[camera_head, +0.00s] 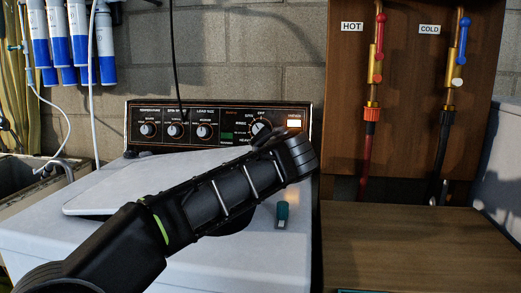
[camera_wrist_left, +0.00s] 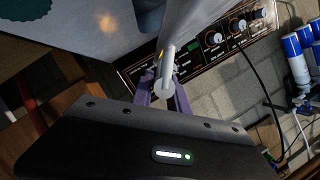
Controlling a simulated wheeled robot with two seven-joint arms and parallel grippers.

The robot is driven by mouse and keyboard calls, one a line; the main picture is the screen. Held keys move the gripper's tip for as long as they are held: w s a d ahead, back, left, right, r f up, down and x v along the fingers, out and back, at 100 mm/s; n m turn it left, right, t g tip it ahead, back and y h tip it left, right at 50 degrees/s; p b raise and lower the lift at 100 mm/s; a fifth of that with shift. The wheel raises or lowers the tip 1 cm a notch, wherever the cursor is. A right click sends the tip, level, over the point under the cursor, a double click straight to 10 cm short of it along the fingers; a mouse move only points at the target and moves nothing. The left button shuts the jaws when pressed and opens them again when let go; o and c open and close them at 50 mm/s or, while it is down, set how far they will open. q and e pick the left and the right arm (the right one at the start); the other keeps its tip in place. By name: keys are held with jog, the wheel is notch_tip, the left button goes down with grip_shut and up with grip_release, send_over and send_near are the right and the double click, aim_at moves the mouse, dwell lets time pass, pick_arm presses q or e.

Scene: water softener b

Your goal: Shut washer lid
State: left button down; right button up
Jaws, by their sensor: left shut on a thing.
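The washer lid (camera_head: 115,188) is a flat, light grey panel over the white washer top (camera_head: 40,236). It looks partly raised, with a dark gap under its near left edge. My black left arm crosses in front of it and hides its right part. My left gripper (camera_wrist_left: 164,94) shows its purple fingers in the left wrist view, shut on the edge of the lid (camera_wrist_left: 183,28), which is seen nearly edge-on. In the head view the fingertips are mostly hidden behind my wrist, near the control panel. My right gripper is in neither view.
The control panel (camera_head: 215,125) with knobs stands behind the lid. A wooden surface (camera_head: 410,245) lies to the right, below hot and cold taps. Blue-and-white filters (camera_head: 65,45) hang at upper left.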

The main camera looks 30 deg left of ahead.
pick_arm(q)
jog(key=shift+d+f+b, duration=0.15)
jog(key=shift+f+b, duration=0.25)
jog(key=shift+f, duration=0.55)
jog(key=c, duration=1.3)
grip_release()
jog(key=v, duration=0.7)
jog(key=shift+s+d+r, duration=0.15)
jog(key=shift+s+d, duration=0.05)
jog(key=shift+s, duration=0.05)
